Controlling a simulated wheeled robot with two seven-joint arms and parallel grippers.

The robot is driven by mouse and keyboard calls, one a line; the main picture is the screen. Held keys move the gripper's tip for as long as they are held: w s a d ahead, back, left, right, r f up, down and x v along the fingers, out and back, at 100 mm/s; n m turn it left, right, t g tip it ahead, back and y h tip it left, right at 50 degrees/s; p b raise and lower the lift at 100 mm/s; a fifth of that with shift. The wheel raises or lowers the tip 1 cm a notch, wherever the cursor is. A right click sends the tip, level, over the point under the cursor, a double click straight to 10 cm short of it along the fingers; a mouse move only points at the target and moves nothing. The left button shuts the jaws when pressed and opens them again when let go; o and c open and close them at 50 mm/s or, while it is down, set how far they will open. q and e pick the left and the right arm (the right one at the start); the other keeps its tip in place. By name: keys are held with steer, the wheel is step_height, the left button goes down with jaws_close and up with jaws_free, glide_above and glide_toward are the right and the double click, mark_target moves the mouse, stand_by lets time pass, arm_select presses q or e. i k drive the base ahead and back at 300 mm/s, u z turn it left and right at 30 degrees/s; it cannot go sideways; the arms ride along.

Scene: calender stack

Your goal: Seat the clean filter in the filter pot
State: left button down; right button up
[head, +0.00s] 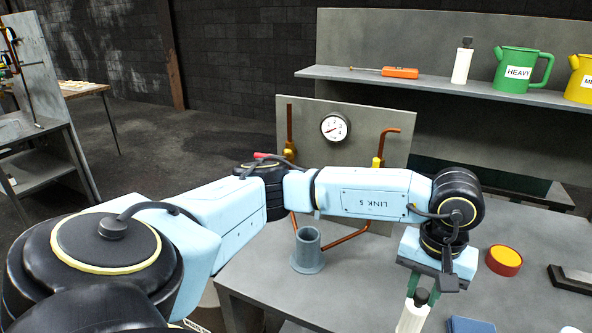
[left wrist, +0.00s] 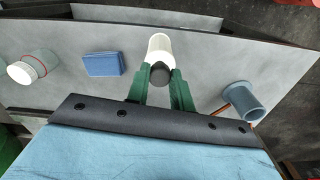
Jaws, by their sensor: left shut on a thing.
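My left gripper (head: 422,290) points down over the right part of the bench, its green fingers shut on a white cylindrical filter with a dark knob (head: 412,317). The knob is between the fingertips, and the filter's lower end is cut off by the head view's bottom edge. The left wrist view shows the gripper (left wrist: 160,80) and the white filter (left wrist: 160,46) too. The filter pot (head: 307,250), a grey-blue open cylinder on a flange, stands on the bench to the left, apart from the filter. It is at right in the left wrist view (left wrist: 245,101). My right gripper is not in view.
A panel with a gauge (head: 335,127) and copper pipes (head: 345,237) stands behind the pot.

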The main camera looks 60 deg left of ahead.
mark_target(308, 259)
steer(key=z, duration=0.1)
steer(key=k, duration=1.1)
steer(key=u, duration=1.2)
steer(key=i, duration=0.6)
